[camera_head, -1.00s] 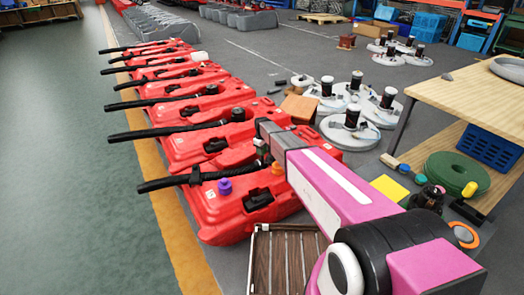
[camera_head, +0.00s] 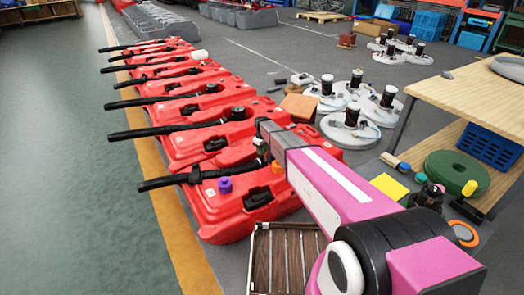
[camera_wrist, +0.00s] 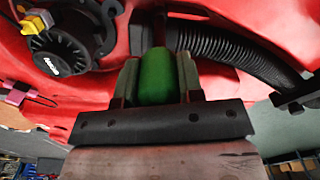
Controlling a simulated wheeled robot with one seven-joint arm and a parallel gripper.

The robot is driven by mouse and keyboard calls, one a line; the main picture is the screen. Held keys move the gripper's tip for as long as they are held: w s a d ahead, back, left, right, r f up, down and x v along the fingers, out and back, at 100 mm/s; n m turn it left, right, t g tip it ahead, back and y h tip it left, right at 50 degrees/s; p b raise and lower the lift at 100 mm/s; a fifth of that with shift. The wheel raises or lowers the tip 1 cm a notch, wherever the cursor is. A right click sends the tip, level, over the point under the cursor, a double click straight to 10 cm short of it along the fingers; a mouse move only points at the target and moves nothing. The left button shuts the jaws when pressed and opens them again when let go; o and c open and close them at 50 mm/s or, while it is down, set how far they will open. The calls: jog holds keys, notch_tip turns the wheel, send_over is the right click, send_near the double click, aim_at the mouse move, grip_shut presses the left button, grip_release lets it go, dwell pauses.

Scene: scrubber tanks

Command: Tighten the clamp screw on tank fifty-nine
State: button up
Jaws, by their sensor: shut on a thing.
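Red tanks (camera_head: 235,218) stand in a row in the head view, each with a black hose. Their number labels are too small to read. My gripper (camera_wrist: 157,72) is at the nearer tanks. In the wrist view it is shut on a green rounded piece (camera_wrist: 157,78), which looks like a handle or knob. Just beyond the fingers are a red tank (camera_wrist: 120,22) and a black ribbed hose (camera_wrist: 238,58). A clamp screw cannot be made out; the green piece and fingers cover that spot. In the head view my arm hides the fingertips and the green piece.
A black round cap (camera_wrist: 62,52) with a yellow piece is left of my gripper. A purple cap (camera_head: 225,184) sits on the nearest tank. A slatted wooden rack (camera_head: 284,262) is in front. A wooden table (camera_head: 465,95) stands right. The green floor at left is clear.

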jog(key=m, duration=0.9)
jog(key=shift+d+m, duration=0.1)
jog(key=shift+m, duration=0.3)
jog(key=shift+m, duration=0.9)
jog(key=m, duration=0.5)
jog(key=shift+d+m, duration=0.1)
jog(key=shift+m, duration=0.2)
jog(key=m, duration=0.3)
